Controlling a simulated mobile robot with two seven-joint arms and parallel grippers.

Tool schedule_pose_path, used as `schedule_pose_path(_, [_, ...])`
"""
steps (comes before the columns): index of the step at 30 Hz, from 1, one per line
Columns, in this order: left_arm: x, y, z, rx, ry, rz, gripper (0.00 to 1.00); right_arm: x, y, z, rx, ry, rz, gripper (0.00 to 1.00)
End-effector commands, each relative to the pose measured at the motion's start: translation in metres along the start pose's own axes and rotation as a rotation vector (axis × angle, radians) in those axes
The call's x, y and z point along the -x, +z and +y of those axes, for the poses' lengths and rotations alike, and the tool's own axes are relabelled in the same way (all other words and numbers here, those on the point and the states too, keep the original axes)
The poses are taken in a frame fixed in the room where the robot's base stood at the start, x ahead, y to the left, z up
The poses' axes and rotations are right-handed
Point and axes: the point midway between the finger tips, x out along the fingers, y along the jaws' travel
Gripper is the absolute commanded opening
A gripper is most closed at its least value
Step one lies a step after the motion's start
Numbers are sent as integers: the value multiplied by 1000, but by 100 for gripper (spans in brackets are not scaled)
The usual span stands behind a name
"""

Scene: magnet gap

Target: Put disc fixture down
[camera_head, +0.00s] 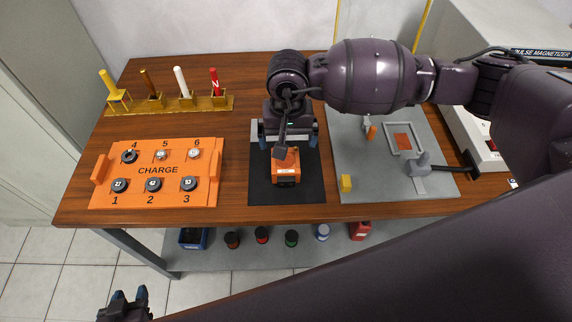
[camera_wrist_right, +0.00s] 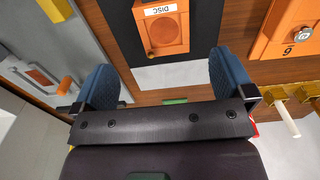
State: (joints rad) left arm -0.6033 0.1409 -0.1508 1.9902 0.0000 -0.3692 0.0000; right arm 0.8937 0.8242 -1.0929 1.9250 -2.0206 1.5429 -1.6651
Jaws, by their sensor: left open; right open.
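The disc fixture is an orange block (camera_head: 286,168) with a white label, sitting on the black mat (camera_head: 262,193) in the middle of the table. It also shows in the right wrist view (camera_wrist_right: 160,32), with its "DISC" label readable. My right gripper (camera_head: 287,136) is open above the back part of the mat, behind the fixture. In the right wrist view its two blue fingers (camera_wrist_right: 158,85) are spread wide, with nothing between them and the fixture beyond the tips. My left gripper (camera_head: 127,300) is open and empty, low at the bottom left, off the table.
An orange charge board (camera_head: 207,172) with several numbered discs lies to the left. A yellow rack (camera_head: 208,103) with several upright rods stands behind it. A grey plate (camera_head: 375,185) with a yellow block (camera_head: 346,183) and clamp lies to the right. My right arm spans the upper right.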

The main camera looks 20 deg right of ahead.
Motion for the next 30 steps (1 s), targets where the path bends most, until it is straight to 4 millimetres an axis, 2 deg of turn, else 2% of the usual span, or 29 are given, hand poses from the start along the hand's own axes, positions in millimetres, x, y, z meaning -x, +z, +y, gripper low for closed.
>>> schedule_pose_path(5, [-1,-2,-1,-4,0,4,43,-15,0,0,-8,0,-2,100])
schedule_pose_path(12, [-3,-2,-1,-6,0,7,43,-49,0,0,-8,1,-3,100])
schedule_pose_path(17, [-3,-2,-1,-6,0,7,43,-60,-2,-1,-7,0,-2,100])
schedule_pose_path(25, [0,0,-1,-2,-1,1,43,-94,-9,-3,-8,1,-3,100])
schedule_pose_path(30, [1,3,-1,0,-1,-5,43,-107,-9,-3,-7,0,-1,100])
